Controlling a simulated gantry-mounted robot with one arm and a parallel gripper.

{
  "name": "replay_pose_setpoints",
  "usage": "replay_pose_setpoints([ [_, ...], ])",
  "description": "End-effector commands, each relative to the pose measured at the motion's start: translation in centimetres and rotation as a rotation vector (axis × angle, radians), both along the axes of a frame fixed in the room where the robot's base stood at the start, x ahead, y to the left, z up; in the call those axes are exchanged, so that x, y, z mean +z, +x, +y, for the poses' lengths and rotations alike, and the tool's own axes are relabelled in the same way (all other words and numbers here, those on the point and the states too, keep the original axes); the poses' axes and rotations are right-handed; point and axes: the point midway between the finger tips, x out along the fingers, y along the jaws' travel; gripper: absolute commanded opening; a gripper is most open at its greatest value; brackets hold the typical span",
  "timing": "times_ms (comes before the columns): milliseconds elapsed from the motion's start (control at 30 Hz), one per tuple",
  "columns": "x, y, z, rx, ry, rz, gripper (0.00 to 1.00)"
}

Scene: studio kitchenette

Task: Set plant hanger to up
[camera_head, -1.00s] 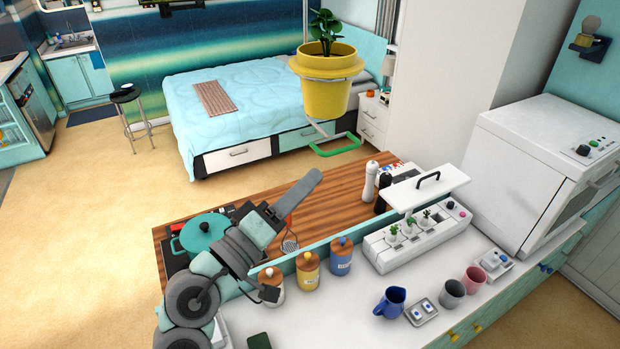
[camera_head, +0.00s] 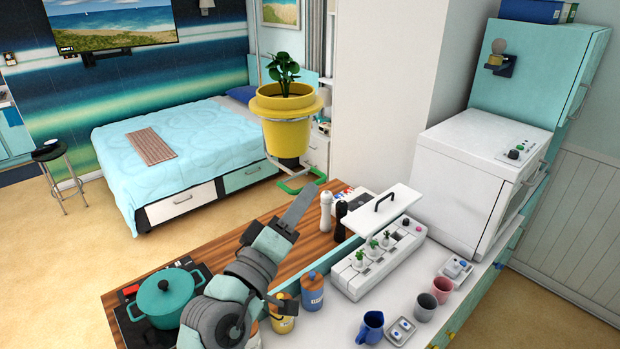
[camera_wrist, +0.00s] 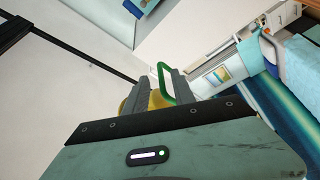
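The plant hanger holds a yellow pot (camera_head: 287,125) with a leafy plant (camera_head: 286,72), hanging upright in the upper middle of the head view. A green handle (camera_head: 298,185) on a thin grey bar sits below the pot. My gripper (camera_head: 308,192) reaches up from the lower left, its grey fingers just below the handle in the picture; the depth gap is unclear. In the wrist view my gripper (camera_wrist: 160,82) has its fingers apart, with the green handle (camera_wrist: 163,75) showing between and beyond them. The yellow pot (camera_wrist: 155,98) is mostly hidden behind the fingers.
Below my arm is a counter with a teal pot (camera_head: 167,298), canisters, a white planter box (camera_head: 375,260) with a raised lid, a blue jug (camera_head: 369,327) and cups. A white appliance (camera_head: 470,185) stands at right. A bed (camera_head: 180,150) is behind.

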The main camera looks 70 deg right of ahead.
Motion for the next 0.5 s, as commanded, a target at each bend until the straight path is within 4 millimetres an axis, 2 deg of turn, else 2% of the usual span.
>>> replay_pose_setpoints([
  [33, 0.5, -0.2, -1.1, -0.004, 0.002, 0.000, 0.31],
  [200, 0.8, -0.4, -3.6, -0.003, 0.003, 0.003, 0.31],
  [333, 1.0, -0.4, -4.7, -0.003, 0.002, 0.001, 0.31],
  [500, 1.0, -0.4, -5.1, 0.000, 0.000, 0.001, 0.31],
])
